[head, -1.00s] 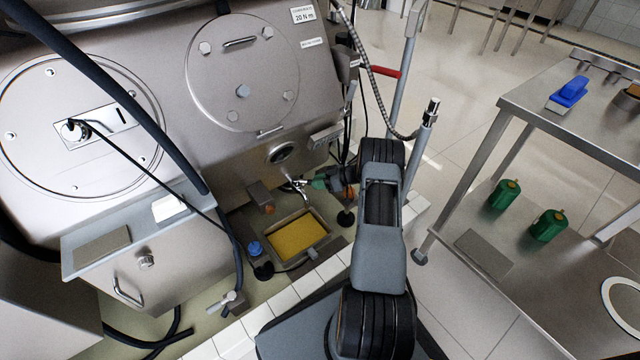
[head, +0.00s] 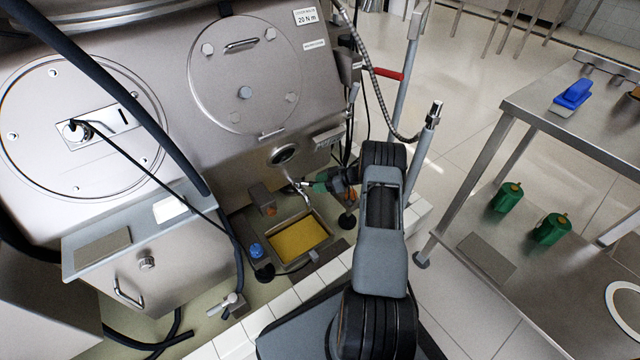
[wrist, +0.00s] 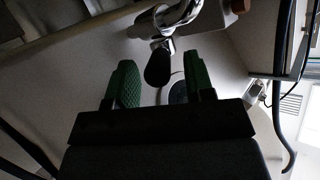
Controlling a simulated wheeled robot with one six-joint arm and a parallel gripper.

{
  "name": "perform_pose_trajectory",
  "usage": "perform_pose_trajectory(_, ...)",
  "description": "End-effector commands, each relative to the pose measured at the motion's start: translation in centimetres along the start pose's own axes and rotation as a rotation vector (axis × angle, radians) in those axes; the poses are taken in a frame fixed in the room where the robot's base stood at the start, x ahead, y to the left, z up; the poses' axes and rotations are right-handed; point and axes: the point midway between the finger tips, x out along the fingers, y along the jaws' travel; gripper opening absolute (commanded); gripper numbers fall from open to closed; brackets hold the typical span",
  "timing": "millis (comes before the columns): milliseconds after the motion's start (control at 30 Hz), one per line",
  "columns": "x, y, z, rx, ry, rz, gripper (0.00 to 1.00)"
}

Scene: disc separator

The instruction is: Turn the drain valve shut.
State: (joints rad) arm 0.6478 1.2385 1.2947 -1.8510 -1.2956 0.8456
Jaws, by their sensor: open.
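The drain valve (head: 303,193) is a small chrome tap on the lower front of the steel machine, above the tray of yellow liquid. In the wrist view its chrome body (wrist: 177,18) is at the top, and its black handle (wrist: 158,67) hangs down towards my gripper. My gripper (wrist: 161,80) is open, with one green fingertip on each side of the handle's end. No contact with the handle shows. In the head view my gripper (head: 312,185) is small beside the tap, and I cannot make out its gap there.
A tray with yellow liquid (head: 328,240) stands below the tap, with a blue-topped item (head: 256,250) left of it. A brown-ended block (head: 262,197) sits left of the tap. A steel trolley (head: 520,105) stands at right. Hoses and cables hang around the machine.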

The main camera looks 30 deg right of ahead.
Motion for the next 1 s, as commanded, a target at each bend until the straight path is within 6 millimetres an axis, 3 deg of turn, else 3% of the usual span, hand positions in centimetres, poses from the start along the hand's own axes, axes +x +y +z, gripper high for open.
perform_pose_trajectory(167,-0.8,0.0,-0.1,0.001,0.000,0.002,0.48)
perform_pose_trajectory(600,-6.6,0.0,-0.1,0.001,0.000,0.001,0.48)
perform_pose_trajectory(1000,-7.5,0.0,0.0,0.000,0.000,-0.001,0.48)
